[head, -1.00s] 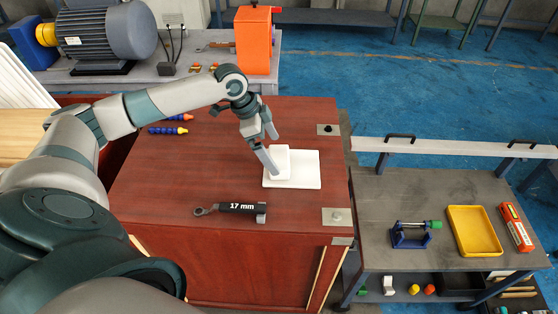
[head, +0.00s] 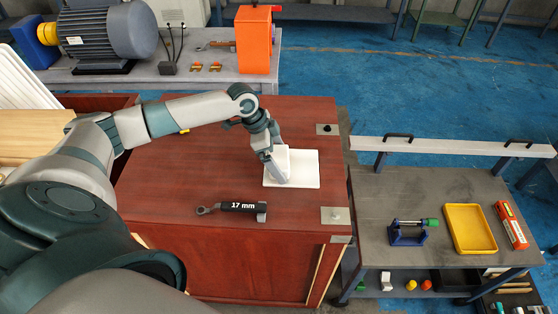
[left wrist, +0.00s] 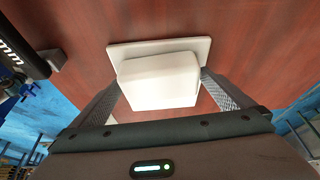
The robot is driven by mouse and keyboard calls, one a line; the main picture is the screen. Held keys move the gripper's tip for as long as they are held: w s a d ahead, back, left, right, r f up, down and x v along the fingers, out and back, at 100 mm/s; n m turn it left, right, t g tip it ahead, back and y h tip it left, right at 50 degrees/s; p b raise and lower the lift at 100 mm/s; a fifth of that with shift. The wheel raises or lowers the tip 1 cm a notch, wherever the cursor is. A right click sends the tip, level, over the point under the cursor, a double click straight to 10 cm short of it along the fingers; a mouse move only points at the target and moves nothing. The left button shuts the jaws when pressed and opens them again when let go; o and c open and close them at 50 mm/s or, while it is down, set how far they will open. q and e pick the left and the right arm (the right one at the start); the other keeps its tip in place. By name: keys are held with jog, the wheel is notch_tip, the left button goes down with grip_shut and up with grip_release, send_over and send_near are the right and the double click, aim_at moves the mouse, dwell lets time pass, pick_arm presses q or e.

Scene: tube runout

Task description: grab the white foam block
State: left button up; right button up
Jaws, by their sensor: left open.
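The white foam block (head: 284,157) lies on a flat white pad (head: 307,171) on the red-brown cabinet top; my left gripper partly hides it in the head view. My left gripper (head: 281,178) points down at it. In the left wrist view the foam block (left wrist: 160,82) lies between the two open fingers of my left gripper (left wrist: 162,86), one on each side. The white pad (left wrist: 190,45) shows behind it. I cannot tell whether either finger touches the block. My right gripper is not in view.
A ratchet wrench marked 17 mm (head: 235,207) lies in front of the pad. A metal plate (head: 335,216) sits at the front right corner. To the right a lower grey bench holds a yellow tray (head: 470,229) and a blue clamp (head: 408,234).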

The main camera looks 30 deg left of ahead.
aim_at(283, 156)
pick_arm(q)
jog(key=c, duration=0.9)
jog(key=shift+r, duration=0.1)
jog(key=shift+w+r+b, duration=0.1)
jog(key=shift+r+b, duration=0.3)
jog(key=shift+r, duration=0.15)
notch_tip(283, 156, up, 2)
jog(key=shift+r+b, duration=0.15)
jog(key=shift+b, duration=0.45)
jog(key=s+d+r+b, duration=0.1)
jog(key=s+d+r, duration=0.1)
jog(key=s, duration=0.1)
jog(key=s+d+r+b, duration=0.1)
jog(key=s+d+r, duration=0.1)
jog(key=s+r, duration=0.1)
jog(key=s+d+r+b, duration=0.1)
jog(key=s+r, duration=0.1)
jog(key=s, duration=0.2)
jog(key=shift+s+d+r, duration=0.15)
jog(key=shift+d+r, duration=0.1)
jog(key=shift+d, duration=0.15)
